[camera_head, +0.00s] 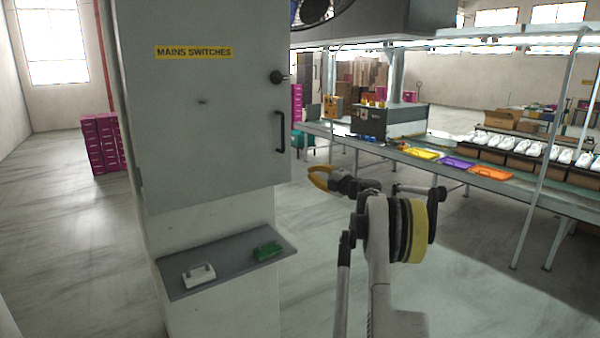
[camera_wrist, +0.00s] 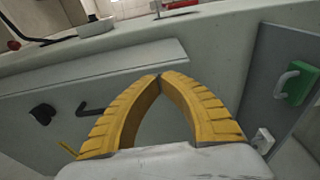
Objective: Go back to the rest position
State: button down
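My gripper (camera_head: 318,176) is raised in the middle of the head view, to the right of a grey switch cabinet (camera_head: 205,110). In the wrist view, the two yellow fingers of my gripper (camera_wrist: 159,77) meet at their tips with nothing between them. The cabinet door (camera_wrist: 60,90) shows behind them, turned on its side, with its dark handle (camera_wrist: 90,108) and knob (camera_wrist: 42,113). I cannot tell the exact gap between fingertips and cabinet, but they look apart.
A grey shelf (camera_head: 220,272) on the cabinet bears a white handled item (camera_head: 198,276) and a green one (camera_head: 267,250). A conveyor table (camera_head: 530,189) with shoes and coloured trays stands at right. Magenta crates (camera_head: 104,145) stand at left. The floor between cabinet and conveyor is clear.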

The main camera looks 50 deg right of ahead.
jog(key=w+a+r+m+t+h+b, duration=0.1)
jog(key=a+r+m+h, duration=0.15)
jog(key=a+r, duration=0.45)
jog(key=w+a+r+m+h+b, duration=0.2)
jog(key=a+r+m, duration=0.2)
jog(key=a+r, duration=0.25)
jog(key=s+a+m+g+h+b, duration=0.1)
jog(key=s+a+m+g+h, duration=0.2)
jog(key=a, duration=0.4)
jog(key=s+a+m+b, duration=0.1)
jog(key=s+a+m, duration=0.1)
jog(key=a+m, duration=0.3)
jog(key=s+a+f+m+g+y+b, duration=0.1)
jog(key=s+a+f+g+y, duration=0.3)
jog(key=s+a+f, duration=1.2)
jog(key=s+a+f+m+g+y+b, duration=0.2)
jog(key=s+a+f+g+y+b, duration=0.1)
jog(key=s+a+f, duration=1.3)
jog(key=a+g+y, duration=0.1)
jog(key=a+g, duration=0.1)
jog(key=a, duration=0.2)
jog(key=shift+a, duration=0.15)
jog(key=shift+r+y, duration=0.1)
jog(key=shift+y, duration=0.15)
